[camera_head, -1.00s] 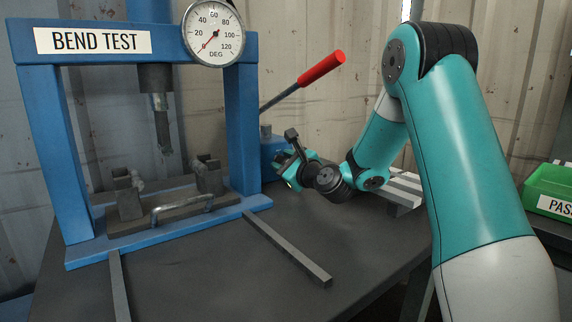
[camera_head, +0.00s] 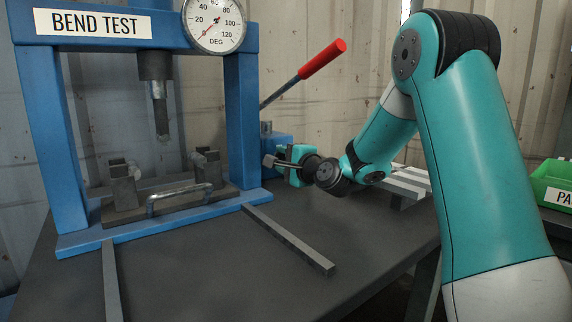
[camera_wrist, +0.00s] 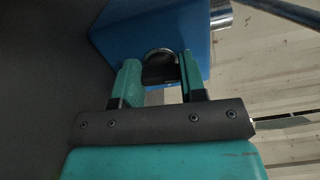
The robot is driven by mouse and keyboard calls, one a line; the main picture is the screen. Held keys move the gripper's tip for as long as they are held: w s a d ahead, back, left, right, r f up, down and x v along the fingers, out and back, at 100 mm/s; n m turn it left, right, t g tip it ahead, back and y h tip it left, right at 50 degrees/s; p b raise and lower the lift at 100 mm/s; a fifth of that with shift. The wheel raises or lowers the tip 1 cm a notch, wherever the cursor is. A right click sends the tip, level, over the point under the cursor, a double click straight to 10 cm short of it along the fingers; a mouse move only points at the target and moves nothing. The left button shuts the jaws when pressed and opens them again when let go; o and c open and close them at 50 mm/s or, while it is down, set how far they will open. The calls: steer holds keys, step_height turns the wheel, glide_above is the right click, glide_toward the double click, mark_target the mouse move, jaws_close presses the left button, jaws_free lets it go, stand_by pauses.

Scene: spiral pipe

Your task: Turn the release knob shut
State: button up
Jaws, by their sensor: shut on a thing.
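The release knob (camera_wrist: 158,70) is a dark round piece with a paler rim, on the face of a blue block (camera_wrist: 140,28) in the wrist view. My gripper (camera_wrist: 160,78) has one teal finger on each side of the knob and is shut on it. In the head view my gripper (camera_head: 284,154) is at the front of the same blue block (camera_head: 268,141), beside the press. The knob is hidden there behind my gripper. I cannot tell the knob's turn angle.
The blue bend-test press (camera_head: 243,120) stands left of my gripper, its gauge (camera_head: 214,22) needle near zero. A red-handled lever (camera_head: 322,59) rises behind the block. A grey bar (camera_head: 288,239) lies in front. A green bin (camera_head: 552,184) is at the right.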

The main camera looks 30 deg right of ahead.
steer(key=shift+a+n, duration=0.1)
steer(key=shift+n, duration=0.5)
steer(key=o, duration=0.9)
